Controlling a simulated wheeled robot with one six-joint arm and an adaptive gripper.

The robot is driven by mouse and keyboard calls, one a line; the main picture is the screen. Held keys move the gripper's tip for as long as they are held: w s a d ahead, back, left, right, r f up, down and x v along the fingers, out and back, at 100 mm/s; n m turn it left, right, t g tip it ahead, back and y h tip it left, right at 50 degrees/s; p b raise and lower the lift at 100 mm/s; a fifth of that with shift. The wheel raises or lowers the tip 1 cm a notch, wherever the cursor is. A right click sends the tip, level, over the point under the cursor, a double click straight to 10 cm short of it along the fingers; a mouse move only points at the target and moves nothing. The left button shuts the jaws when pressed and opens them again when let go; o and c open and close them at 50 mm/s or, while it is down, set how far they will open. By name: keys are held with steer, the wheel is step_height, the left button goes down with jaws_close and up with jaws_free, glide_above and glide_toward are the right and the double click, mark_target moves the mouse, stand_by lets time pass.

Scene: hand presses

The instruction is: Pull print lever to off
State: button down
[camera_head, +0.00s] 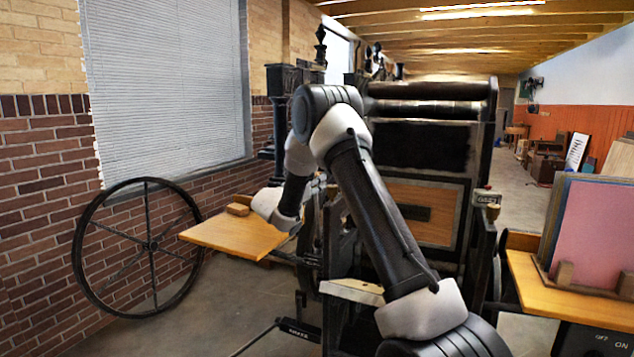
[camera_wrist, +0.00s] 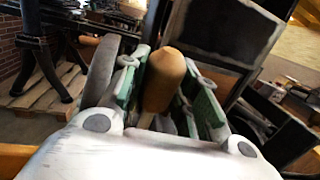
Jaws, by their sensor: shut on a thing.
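The wooden handle of the print lever (camera_wrist: 163,82) shows in the wrist view, rounded and tan, standing between the fingers. My gripper (camera_wrist: 166,72) has green-padded fingers, one on each side of the handle, and is shut on it. Most of the lever below the handle is hidden by my gripper. In the head view my arm reaches up and then down to the left, to the press's left side. The fingers and the lever's handle cannot be made out there. A dark panel with OFF and ON lettering (camera_head: 605,343) is at the lower right.
The black press (camera_head: 425,145) stands behind my arm. A wooden board (camera_head: 232,236) juts out at its left, beside a large spoked wheel (camera_head: 146,246) near the brick wall. A wooden table (camera_head: 570,300) with upright sheets is at the right. Open floor lies at the back right.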

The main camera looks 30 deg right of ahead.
steer(key=shift+t+h, duration=0.4)
steer(key=shift+h, duration=0.5)
steer(key=shift+s+v, duration=0.15)
steer(key=shift+v, duration=1.05)
steer(key=shift+s+v, duration=0.15)
steer(key=shift+v, duration=1)
steer(key=shift+d, duration=0.15)
steer(key=c, duration=1.1)
jaws_free()
steer(key=v, duration=1.2)
steer(key=shift+c, duration=0.3)
